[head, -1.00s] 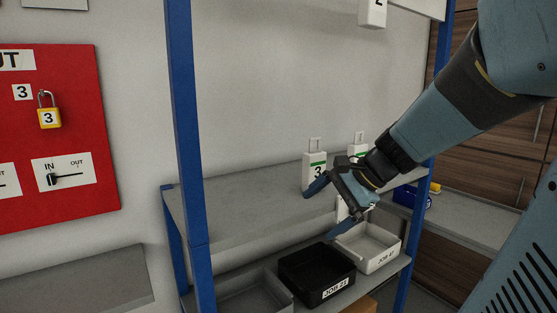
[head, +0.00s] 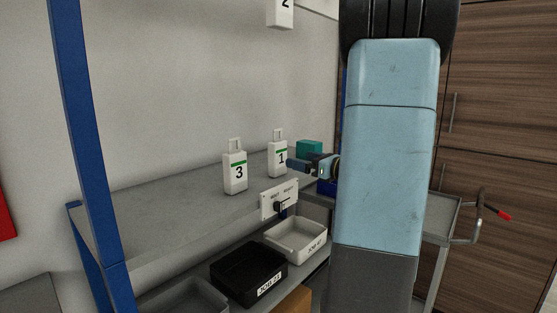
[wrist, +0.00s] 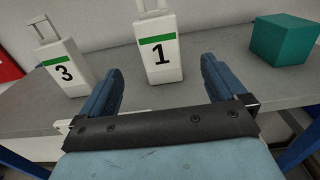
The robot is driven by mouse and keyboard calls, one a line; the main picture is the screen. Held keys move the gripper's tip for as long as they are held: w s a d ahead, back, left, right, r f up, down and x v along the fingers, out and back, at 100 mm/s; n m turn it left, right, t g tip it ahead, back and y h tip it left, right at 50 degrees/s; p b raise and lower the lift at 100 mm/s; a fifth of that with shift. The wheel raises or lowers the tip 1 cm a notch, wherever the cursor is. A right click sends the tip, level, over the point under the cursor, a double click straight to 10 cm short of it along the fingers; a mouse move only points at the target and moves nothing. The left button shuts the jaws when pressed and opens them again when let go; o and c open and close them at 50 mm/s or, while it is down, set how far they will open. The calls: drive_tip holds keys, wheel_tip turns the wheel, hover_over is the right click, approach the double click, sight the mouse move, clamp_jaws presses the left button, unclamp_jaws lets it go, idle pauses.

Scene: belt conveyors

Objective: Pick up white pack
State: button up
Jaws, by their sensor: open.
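Two white packs with green stripes and top handles stand upright on the grey shelf. The pack marked 1 (head: 278,158) is nearer my gripper, and the pack marked 3 (head: 235,171) stands to its left. In the wrist view, pack 1 (wrist: 159,52) is between and just beyond my open fingers, with pack 3 (wrist: 64,66) left of the left finger. My gripper (wrist: 158,75) is open and empty. In the head view my gripper (head: 312,166) is just right of pack 1, partly hidden by my arm. A white piece marked 2 (head: 281,12) is cut off at the top.
A teal block (wrist: 285,40) is on the shelf right of pack 1. A selector plate (head: 279,200) is on the shelf's front edge. A black bin (head: 249,272) and a white bin (head: 296,240) sit below. A trolley (head: 441,220) stands right.

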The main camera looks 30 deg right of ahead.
sight(282, 156)
drive_tip(key=x, duration=0.6)
drive_tip(key=shift+f+x, duration=0.1)
drive_tip(key=shift+x, duration=1.15)
drive_tip(key=shift+f+x, duration=0.15)
drive_tip(key=shift+x, duration=1.15)
drive_tip(key=shift+c, duration=0.4)
drive_tip(key=c, duration=1)
